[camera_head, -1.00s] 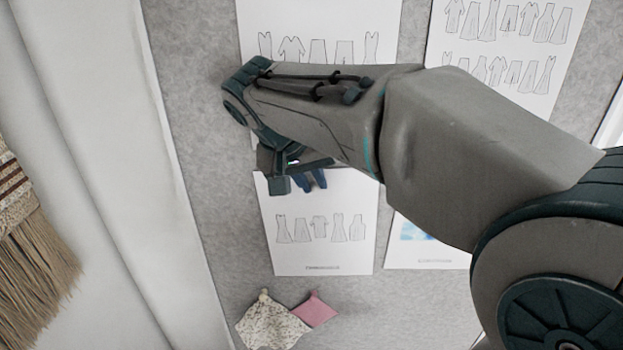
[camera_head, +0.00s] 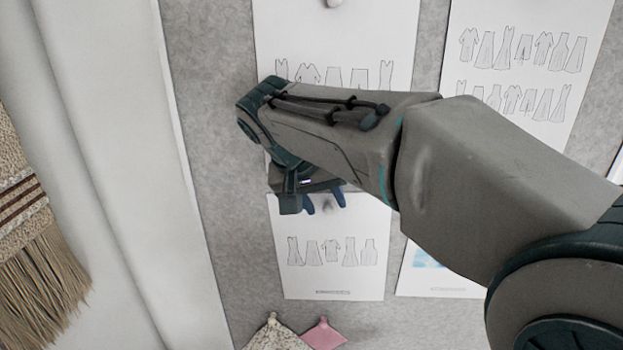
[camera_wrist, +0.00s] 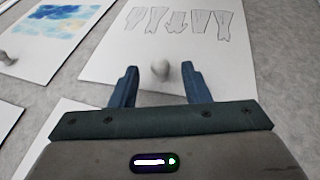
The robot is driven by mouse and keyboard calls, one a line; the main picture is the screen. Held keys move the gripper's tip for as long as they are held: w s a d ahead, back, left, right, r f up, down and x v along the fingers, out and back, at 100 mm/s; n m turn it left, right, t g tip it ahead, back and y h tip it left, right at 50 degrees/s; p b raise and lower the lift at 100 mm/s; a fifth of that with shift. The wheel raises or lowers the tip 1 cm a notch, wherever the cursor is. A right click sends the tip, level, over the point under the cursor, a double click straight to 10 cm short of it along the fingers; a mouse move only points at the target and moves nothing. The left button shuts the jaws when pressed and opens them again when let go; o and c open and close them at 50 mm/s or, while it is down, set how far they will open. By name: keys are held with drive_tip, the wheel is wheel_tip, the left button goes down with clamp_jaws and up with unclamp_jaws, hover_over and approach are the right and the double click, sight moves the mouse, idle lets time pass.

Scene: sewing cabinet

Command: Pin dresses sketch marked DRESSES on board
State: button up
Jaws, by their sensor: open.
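A white sheet with a row of dress-like outlines (camera_head: 335,270) lies against the grey board (camera_head: 215,205), below my gripper. Its small caption is too small to read. A grey round-headed pin (camera_wrist: 162,70) stands on the sheet near its upper edge in the head view. My gripper (camera_head: 324,204) is open, with its two blue fingers on either side of the pin. In the wrist view my gripper (camera_wrist: 160,82) shows a gap on both sides of the pin head. I cannot tell how deep the pin sits. My arm hides the sheet's top right part.
Other garment sheets hang above (camera_head: 340,40) and at upper right (camera_head: 520,60). A blue watercolour sheet (camera_wrist: 62,25) is beside the dress sheet, with its own pin (camera_wrist: 6,57). Fabric swatches (camera_head: 324,334) hang below. A fringed textile (camera_head: 40,260) is at far left.

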drive_tip(key=v, duration=1.2)
drive_tip(key=s+d+f+y, duration=0.1)
drive_tip(key=s+d+f, duration=0.3)
drive_tip(key=f, duration=0.4)
drive_tip(key=s+d+f+y, duration=0.1)
drive_tip(key=s+d+f, duration=0.3)
drive_tip(key=d+f, duration=0.2)
drive_tip(key=s+d+f+y, duration=0.2)
drive_tip(key=s+d+f, duration=0.2)
drive_tip(key=f, duration=0.6)
drive_tip(key=shift+d+b, duration=0.4)
drive_tip(key=shift+d, duration=0.65)
drive_tip(key=shift+f, duration=0.1)
